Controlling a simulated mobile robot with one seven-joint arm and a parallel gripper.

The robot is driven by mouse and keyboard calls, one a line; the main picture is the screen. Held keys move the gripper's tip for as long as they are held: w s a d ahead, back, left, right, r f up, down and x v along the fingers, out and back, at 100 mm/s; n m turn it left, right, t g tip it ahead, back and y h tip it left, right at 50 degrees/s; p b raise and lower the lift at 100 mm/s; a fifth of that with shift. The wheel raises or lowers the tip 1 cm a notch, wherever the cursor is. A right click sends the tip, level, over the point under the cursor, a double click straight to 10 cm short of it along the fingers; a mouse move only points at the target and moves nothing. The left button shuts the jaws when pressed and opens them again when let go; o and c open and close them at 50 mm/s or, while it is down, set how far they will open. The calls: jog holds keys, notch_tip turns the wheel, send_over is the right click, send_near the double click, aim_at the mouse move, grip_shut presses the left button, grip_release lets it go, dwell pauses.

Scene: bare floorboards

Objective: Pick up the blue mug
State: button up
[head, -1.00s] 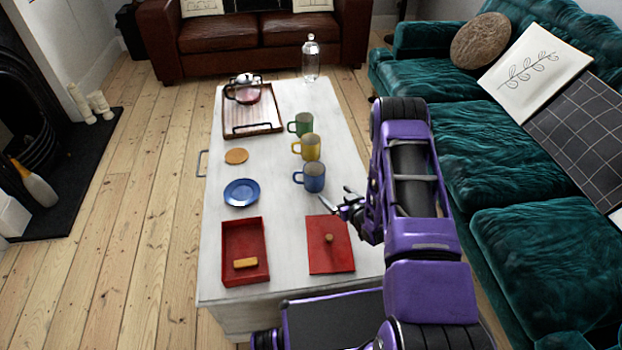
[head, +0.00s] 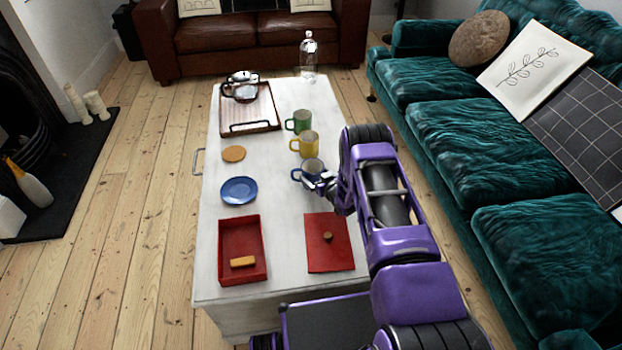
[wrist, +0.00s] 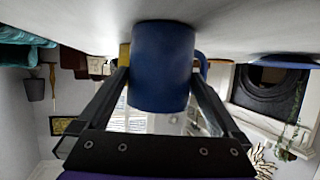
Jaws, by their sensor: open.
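The blue mug (head: 311,170) stands on the white table, nearest of a row of mugs. Its handle points left in the head view. In the wrist view the blue mug (wrist: 161,65) fills the middle, upside down in the picture, between the two fingers of my gripper (wrist: 162,85). My gripper (head: 322,184) reaches the mug from its near right side in the head view and hides part of it. The fingers are open, one on each side of the mug; I cannot tell whether either touches it.
A yellow mug (head: 304,145) and a green mug (head: 299,121) stand just behind. A blue saucer (head: 239,190) lies to the left. A red box (head: 262,230) and red lid (head: 327,260) lie in front. A wooden tray (head: 266,101) with a teapot is at the back.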

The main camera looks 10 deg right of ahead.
jog(key=shift+w, duration=0.2)
jog(key=c, duration=1.3)
jog(key=shift+c, duration=0.3)
jog(key=shift+r, duration=0.15)
